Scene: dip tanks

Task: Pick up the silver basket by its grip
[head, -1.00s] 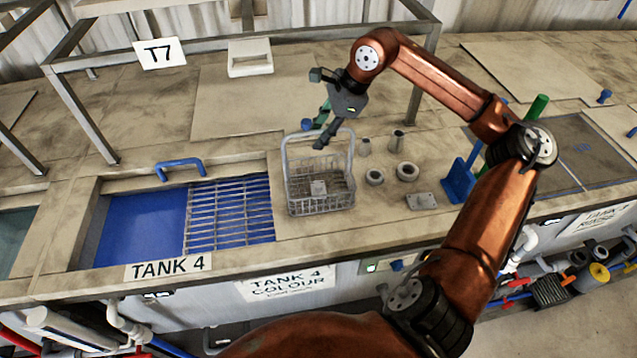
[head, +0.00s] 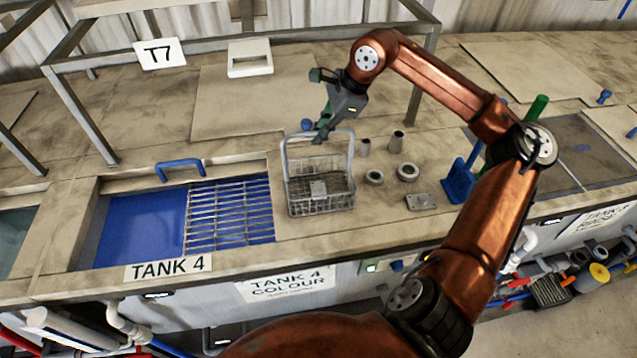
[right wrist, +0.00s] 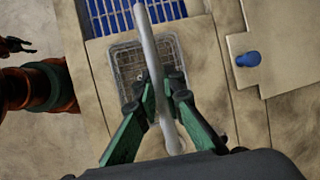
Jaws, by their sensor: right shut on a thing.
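The silver wire basket (head: 320,195) stands upright on the bench, to the right of the blue tank opening, with its tall handle raised. A small light block lies in it. My right gripper (head: 320,135) is at the top of the handle. In the right wrist view its green fingers (right wrist: 158,98) are closed from both sides on the grip (right wrist: 150,50), with the basket (right wrist: 145,60) below. My left gripper does not show clearly in the head view; a dark gripper (right wrist: 18,45) shows at the left edge of the right wrist view, too small to tell its state.
Tank 4 (head: 140,228) with a slatted grid (head: 230,212) lies left of the basket. Metal cylinders and rings (head: 407,171), a small plate (head: 420,201) and a blue bracket (head: 458,184) stand to the right. A metal frame (head: 85,115) rises behind.

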